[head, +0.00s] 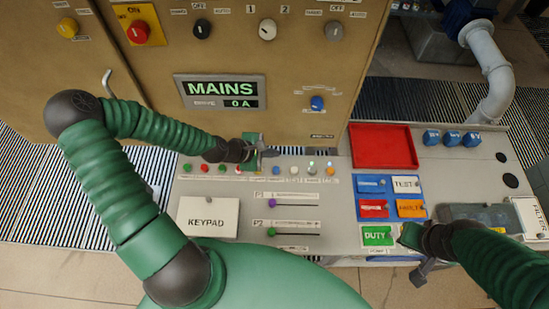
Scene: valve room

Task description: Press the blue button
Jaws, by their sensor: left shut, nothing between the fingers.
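A small blue button (276,170) sits in a row of coloured buttons and lamps on the grey console. My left gripper (262,154) is shut and empty, just above and to the left of the blue button in the picture. I cannot tell whether it touches the panel. A larger blue knob (317,103) is on the brown cabinet front, under an arc of labels. My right gripper (412,252) is at the lower right, beside the green DUTY tile; its finger gap is unclear.
The cabinet (300,70) rises behind the console, with a MAINS display (221,91). A red tray (383,147) and several blue cubes (452,138) lie to the right. A KEYPAD cover (208,216) and two sliders (292,205) are nearer me.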

